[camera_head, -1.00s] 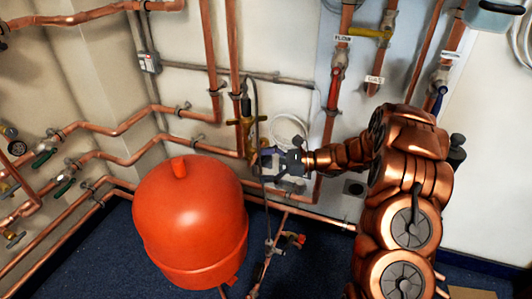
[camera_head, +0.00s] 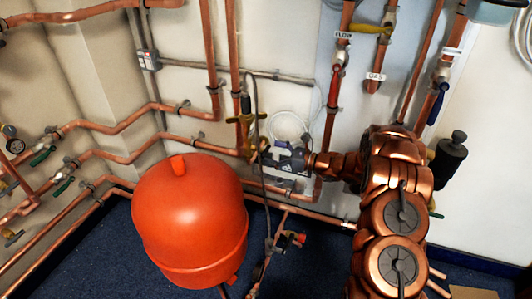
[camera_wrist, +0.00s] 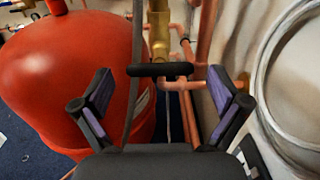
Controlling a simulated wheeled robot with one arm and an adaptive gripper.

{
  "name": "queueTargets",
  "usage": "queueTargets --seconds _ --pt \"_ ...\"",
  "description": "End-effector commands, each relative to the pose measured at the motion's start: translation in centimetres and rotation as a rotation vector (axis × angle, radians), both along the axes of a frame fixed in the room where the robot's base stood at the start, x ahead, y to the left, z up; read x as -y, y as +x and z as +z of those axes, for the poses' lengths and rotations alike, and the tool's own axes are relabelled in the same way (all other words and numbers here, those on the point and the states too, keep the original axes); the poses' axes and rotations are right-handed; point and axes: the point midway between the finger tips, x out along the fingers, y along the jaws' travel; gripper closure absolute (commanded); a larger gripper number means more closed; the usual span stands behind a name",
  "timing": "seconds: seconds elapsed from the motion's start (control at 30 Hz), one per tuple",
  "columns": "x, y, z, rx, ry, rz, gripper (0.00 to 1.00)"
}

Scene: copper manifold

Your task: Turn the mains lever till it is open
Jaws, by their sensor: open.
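A black bar handle (camera_wrist: 160,69) lies crosswise in the wrist view, between the fingers and beyond the palm, in front of a brass valve body (camera_wrist: 159,35). No label shows on it, so I cannot tell if it is the mains lever. My gripper (camera_wrist: 158,92) is open, with one purple-padded finger on each side and a gap to the bar's ends. In the head view my gripper (camera_head: 268,154) is at the low brass valve (camera_head: 245,120) on the back wall, partly hiding the pipework there. A blue lever (camera_head: 435,106) hangs at the upper right; its pipe label is unreadable.
A red expansion vessel (camera_head: 190,220) stands close to the gripper's left. A thin dark cable (camera_head: 259,110) hangs beside the gripper. Labelled flow (camera_head: 337,72) and gas (camera_head: 371,28) valves are above right. A coiled white hose (camera_wrist: 262,75) is close on the right.

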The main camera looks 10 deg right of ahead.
Motion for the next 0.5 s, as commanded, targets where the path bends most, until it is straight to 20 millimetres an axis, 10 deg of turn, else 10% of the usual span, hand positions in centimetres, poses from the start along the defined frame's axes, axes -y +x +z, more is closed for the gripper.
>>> queueTargets --seconds 0.5 --pt "-2.1 1.4 0.1 0.001 0.000 0.000 0.02"
